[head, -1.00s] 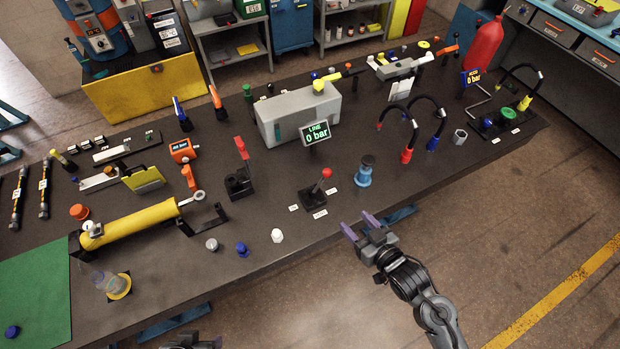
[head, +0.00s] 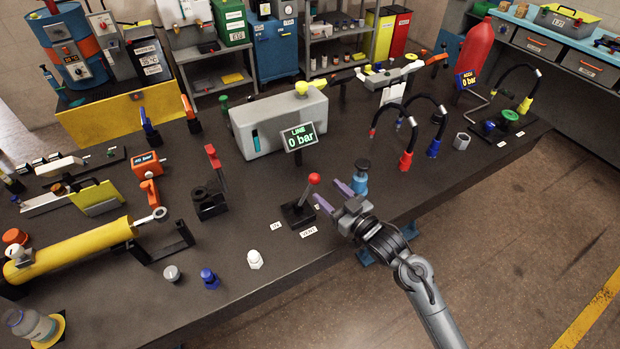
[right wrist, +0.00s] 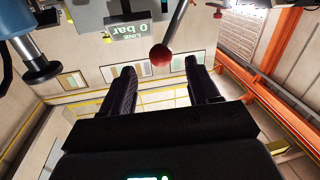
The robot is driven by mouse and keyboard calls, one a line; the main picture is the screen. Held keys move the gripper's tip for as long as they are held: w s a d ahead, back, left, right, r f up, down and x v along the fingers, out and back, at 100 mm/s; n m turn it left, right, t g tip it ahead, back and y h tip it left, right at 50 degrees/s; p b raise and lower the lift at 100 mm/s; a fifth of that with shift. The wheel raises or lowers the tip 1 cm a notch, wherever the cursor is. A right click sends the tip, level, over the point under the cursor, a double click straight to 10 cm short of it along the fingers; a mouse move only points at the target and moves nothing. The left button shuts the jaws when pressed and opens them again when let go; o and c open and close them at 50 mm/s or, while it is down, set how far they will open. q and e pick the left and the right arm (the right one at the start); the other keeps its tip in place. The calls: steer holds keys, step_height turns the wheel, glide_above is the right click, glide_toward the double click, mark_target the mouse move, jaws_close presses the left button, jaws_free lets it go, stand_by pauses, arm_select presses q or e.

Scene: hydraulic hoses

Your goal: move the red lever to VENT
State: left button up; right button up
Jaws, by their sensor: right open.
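The red lever is a ball knob (head: 314,179) on a grey stem, rising from a black base (head: 297,215) on the bench and leaning right in the head view. The VENT label (head: 308,232) lies in front of the base, and another label (head: 276,226) lies to its left. My right gripper (head: 328,193) is open and empty, just right of the lever, its fingers pointing toward it. In the right wrist view the red knob (right wrist: 161,55) appears ahead of the gap between the fingertips (right wrist: 161,70), with no visible contact. My left gripper is out of view.
A LINE display (head: 299,136) reading 0 bar stands behind the lever. A blue fitting with a dark top (head: 361,180) stands close to my right gripper. A second red-handled lever (head: 213,157) is further left. A white cap (head: 255,259) sits in front.

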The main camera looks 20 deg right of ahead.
mark_target(308, 191)
steer(key=b+x, duration=0.1)
steer(key=x, duration=0.7)
steer(key=shift+w+a, duration=0.2)
steer(key=shift+w, duration=0.15)
jaws_close()
